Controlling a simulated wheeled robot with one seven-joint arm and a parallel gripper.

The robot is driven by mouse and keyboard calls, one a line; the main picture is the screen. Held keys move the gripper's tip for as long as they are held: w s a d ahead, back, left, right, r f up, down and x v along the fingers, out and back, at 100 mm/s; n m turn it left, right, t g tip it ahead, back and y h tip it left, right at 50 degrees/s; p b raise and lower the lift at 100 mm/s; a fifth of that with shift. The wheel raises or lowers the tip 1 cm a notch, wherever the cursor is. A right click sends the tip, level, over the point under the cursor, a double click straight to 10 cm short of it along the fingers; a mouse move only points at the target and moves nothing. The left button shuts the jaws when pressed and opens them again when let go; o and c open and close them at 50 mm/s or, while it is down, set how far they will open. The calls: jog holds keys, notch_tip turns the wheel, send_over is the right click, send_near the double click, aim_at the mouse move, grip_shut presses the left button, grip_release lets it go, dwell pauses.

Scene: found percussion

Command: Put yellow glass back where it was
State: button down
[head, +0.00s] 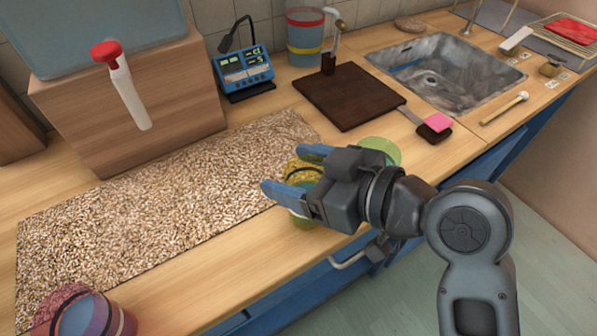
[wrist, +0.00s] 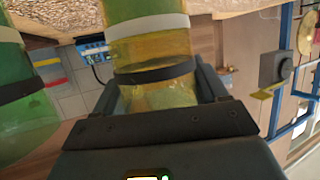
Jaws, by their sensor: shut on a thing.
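The yellow glass (head: 298,167) is clear yellow with a dark band, partly hidden by my gripper (head: 297,174). In the wrist view the yellow glass (wrist: 152,52) stands between my two fingers, with a pale band and a black band around it. My gripper is shut on it near the front edge of the counter, by the right end of the speckled mat (head: 150,215). I cannot tell whether its base touches the counter. A green glass (head: 382,149) stands just behind my wrist and shows large at the left of the wrist view (wrist: 22,105).
A purple and blue glass (head: 100,315) is at the front left. A dark board (head: 350,94), a pink sponge (head: 438,122) and a sink (head: 445,75) lie behind to the right.

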jog(key=shift+f, duration=0.3)
jog(key=shift+f, duration=0.2)
jog(key=shift+c, duration=1.6)
grip_release()
jog(key=shift+r, duration=0.15)
jog(key=v, duration=1.2)
